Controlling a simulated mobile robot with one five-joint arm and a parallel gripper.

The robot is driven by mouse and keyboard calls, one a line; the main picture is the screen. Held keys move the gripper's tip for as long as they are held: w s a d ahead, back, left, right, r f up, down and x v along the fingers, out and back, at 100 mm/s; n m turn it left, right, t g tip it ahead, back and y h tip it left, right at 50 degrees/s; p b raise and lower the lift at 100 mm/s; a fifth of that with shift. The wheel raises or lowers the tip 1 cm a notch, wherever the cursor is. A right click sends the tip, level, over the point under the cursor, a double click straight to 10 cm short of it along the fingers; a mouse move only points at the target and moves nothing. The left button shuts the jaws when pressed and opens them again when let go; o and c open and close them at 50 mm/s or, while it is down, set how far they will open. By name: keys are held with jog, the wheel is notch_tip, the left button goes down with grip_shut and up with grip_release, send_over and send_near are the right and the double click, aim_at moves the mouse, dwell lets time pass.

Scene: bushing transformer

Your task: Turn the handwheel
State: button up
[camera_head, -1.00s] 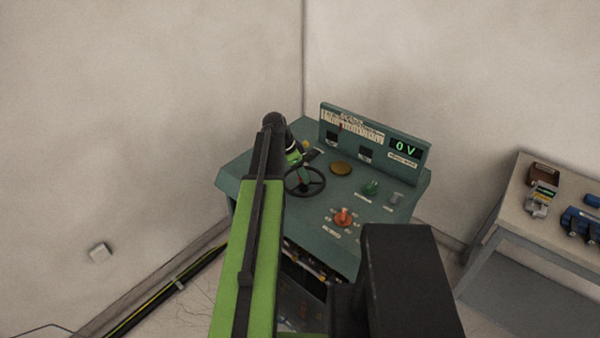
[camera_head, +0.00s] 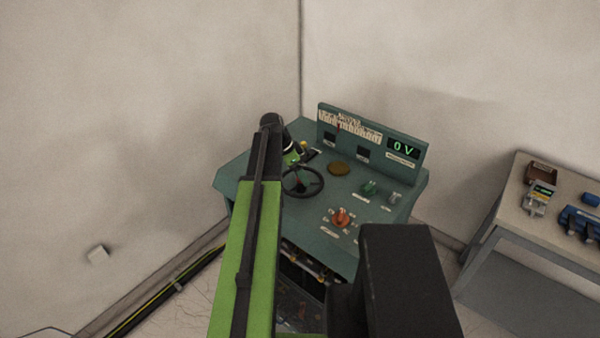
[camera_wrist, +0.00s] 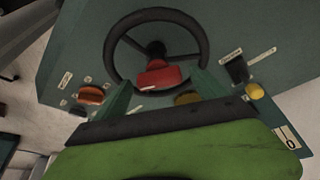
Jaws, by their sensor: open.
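The handwheel (camera_head: 321,184) is a black spoked ring at the left of the green control desk. In the wrist view its rim (camera_wrist: 155,14) fills the top middle, with a dark hub inside. A red block (camera_wrist: 162,74) shows at the wheel's near side, between my fingers in the picture. My gripper (camera_wrist: 163,84) is open, its two green fingers apart and pointing toward the near part of the wheel. Whether the fingers touch the rim cannot be told.
The green desk (camera_head: 325,212) carries an orange knob (camera_head: 342,217), a green knob (camera_head: 370,187) and a raised panel reading 0 V (camera_head: 403,147). A yellow button (camera_wrist: 254,91) sits right of the wheel. A side table (camera_head: 508,208) stands at right; walls close in behind.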

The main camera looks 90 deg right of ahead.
jog(key=p+v, duration=1.6)
jog(key=v, duration=0.1)
jog(key=shift+r, duration=0.2)
jog(key=shift+w, duration=0.1)
